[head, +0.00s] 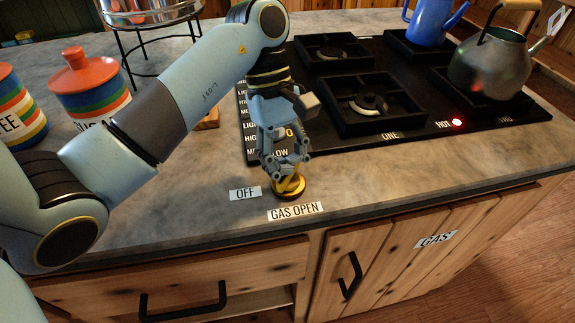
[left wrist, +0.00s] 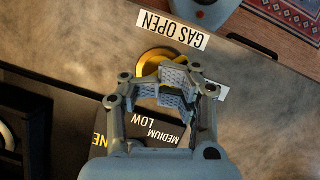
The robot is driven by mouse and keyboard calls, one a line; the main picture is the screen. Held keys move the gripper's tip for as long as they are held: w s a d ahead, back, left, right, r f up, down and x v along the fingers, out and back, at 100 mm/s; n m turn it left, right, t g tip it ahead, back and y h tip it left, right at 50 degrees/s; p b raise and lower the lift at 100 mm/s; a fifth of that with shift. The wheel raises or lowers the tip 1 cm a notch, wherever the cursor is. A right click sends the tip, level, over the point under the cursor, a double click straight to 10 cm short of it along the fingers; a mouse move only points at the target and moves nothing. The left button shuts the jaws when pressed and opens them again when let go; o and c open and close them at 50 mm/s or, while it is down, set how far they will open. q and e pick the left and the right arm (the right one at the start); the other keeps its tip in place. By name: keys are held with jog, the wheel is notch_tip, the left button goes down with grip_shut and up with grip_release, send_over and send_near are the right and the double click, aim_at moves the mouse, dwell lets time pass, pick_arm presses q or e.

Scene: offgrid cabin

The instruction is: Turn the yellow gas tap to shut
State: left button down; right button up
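The yellow gas tap (head: 289,187) stands on a round brass base near the counter's front edge. The OFF label (head: 245,193) lies left of it and the GAS OPEN label (head: 295,211) in front of it. My left gripper (head: 284,163) reaches down over the tap. In the left wrist view, its pads (left wrist: 173,87) are close together with a thin strip of yellow between them, and the brass base (left wrist: 150,63) shows beside them. The fingers hide most of the handle, so its exact direction is unclear. My right gripper is in neither view.
The black stove (head: 400,95) lies behind and right of the tap, with a grey kettle (head: 488,68) and a blue pot (head: 432,22) on it. A red light glows on its front. Striped canisters (head: 88,88) stand at left. The counter in front is narrow.

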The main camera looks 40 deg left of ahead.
pick_arm(q)
jog(key=shift+r+m+g+p, duration=0.15)
jog(key=shift+m+g+p, duration=0.15)
jog(key=shift+m+p, duration=1.2)
jog(key=shift+p, duration=0.2)
jog(key=shift+y, duration=0.3)
jog(key=shift+c, duration=1)
grip_release()
